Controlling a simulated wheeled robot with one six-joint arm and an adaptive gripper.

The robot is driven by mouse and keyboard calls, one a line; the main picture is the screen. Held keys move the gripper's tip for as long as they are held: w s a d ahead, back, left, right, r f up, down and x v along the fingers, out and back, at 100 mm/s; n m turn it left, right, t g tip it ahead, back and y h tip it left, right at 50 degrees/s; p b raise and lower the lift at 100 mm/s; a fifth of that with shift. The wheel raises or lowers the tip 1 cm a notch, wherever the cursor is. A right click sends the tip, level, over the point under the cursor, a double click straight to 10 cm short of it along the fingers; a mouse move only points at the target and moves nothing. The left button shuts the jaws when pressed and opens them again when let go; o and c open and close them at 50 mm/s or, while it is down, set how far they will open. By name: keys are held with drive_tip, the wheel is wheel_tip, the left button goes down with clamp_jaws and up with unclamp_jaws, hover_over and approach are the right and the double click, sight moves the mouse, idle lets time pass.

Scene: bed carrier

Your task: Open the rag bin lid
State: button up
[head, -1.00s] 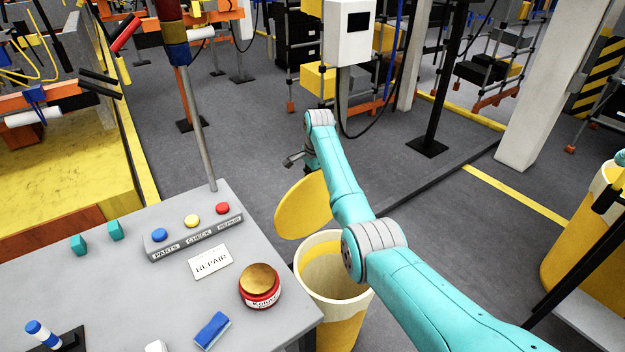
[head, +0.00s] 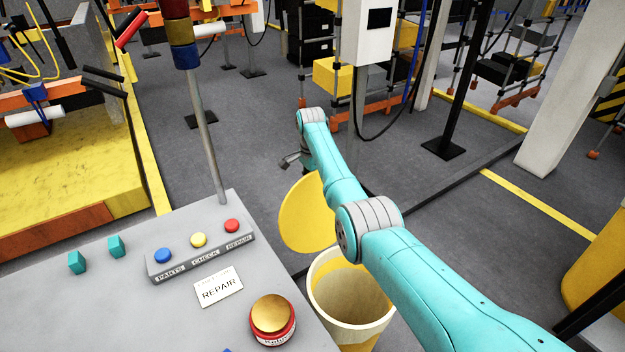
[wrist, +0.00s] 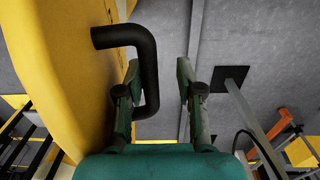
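The rag bin (head: 352,335) is a yellow bin with a pale rim, right of the grey table, and its mouth is uncovered. Its round yellow lid (head: 305,215) stands steeply tilted at the bin's far side. In the wrist view the lid (wrist: 55,75) fills the left side, with a black bent handle (wrist: 149,70) on it. My gripper (wrist: 158,72) has its fingers apart. The left finger is inside the handle loop, between the handle bar and the lid; the right finger is clear of the bar. In the head view my arm hides most of the gripper.
The grey table (head: 120,310) holds a button box (head: 200,250), a REPAIR card (head: 218,287) and a red tin with a gold top (head: 272,318). A pole rises behind the box. Another yellow bin (head: 600,275) stands at the right. The floor beyond the lid is open.

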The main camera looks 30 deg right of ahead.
wheel_tip(320, 180, up, 12)
idle(0.8)
idle(0.4)
